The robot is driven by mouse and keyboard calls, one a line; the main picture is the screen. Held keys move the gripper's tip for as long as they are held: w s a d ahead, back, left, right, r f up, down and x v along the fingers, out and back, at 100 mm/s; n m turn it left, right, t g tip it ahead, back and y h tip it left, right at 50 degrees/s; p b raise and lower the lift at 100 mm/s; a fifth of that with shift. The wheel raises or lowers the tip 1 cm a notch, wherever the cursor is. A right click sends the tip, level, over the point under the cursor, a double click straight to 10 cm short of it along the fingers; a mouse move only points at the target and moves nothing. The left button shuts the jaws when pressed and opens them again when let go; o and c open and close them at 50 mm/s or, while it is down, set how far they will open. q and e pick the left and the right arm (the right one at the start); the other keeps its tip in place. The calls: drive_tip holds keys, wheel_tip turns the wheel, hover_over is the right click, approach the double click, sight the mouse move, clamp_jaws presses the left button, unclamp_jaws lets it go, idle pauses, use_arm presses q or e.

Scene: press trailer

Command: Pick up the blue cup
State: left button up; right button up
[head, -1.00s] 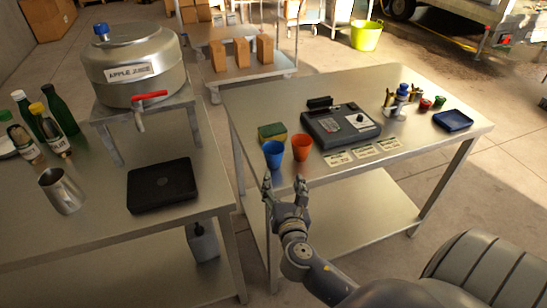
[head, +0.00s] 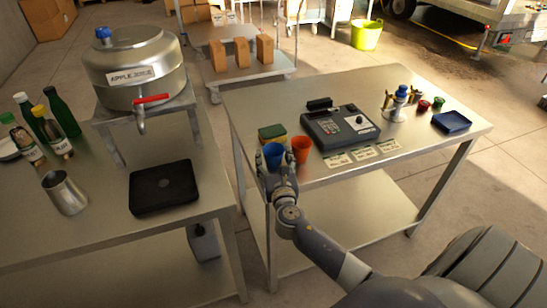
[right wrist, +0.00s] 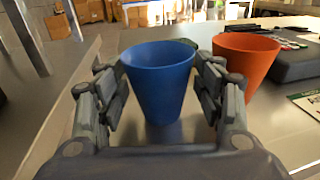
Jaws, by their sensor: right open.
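The blue cup (head: 273,154) stands upright at the near left corner of the right-hand metal table (head: 240,118). In the right wrist view the blue cup (right wrist: 160,80) is between the fingers of my right gripper (right wrist: 160,105). The fingers are open on both sides of it, and the right finger is close to its wall. In the head view my right gripper (head: 277,172) reaches the cup from the near side and hides its lower part. My left gripper is not in view.
An orange cup (head: 301,149) stands just right of the blue one, close to the right finger. It also shows in the right wrist view (right wrist: 246,60). A sponge (head: 272,132) lies behind the cups, and a cash register (head: 340,127) stands to the right.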

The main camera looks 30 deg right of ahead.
drive_tip(key=shift+w+d+f, duration=0.1)
drive_tip(key=shift+w+d, duration=0.1)
drive_tip(key=shift+w, duration=0.25)
drive_tip(key=shift+s, duration=0.1)
drive_tip(key=c, duration=0.6)
drive_tip(key=shift+c, duration=0.2)
